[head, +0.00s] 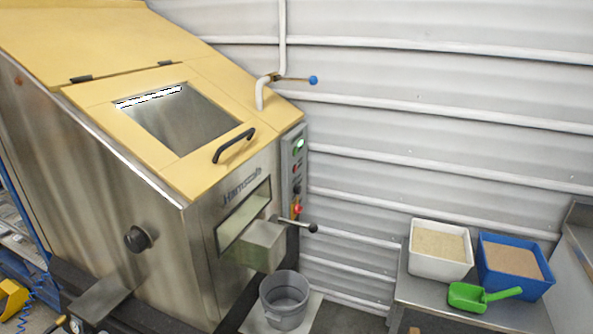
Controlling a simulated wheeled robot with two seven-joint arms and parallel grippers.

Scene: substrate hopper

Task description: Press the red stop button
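The red stop button (298,208) is on the lower part of a narrow grey control panel (288,165). The panel is on the right side of the steel hopper (150,210), facing right, so I see it at a steep angle. Neither of my grippers is in the head view, and nothing touches the button.
A lever with a black knob (312,228) sticks out just below the red button. A grey bucket (285,297) stands below the chute (260,246). A bench (420,292) at right holds a white bin (411,262), a blue bin (520,288) and a green scoop (467,296).

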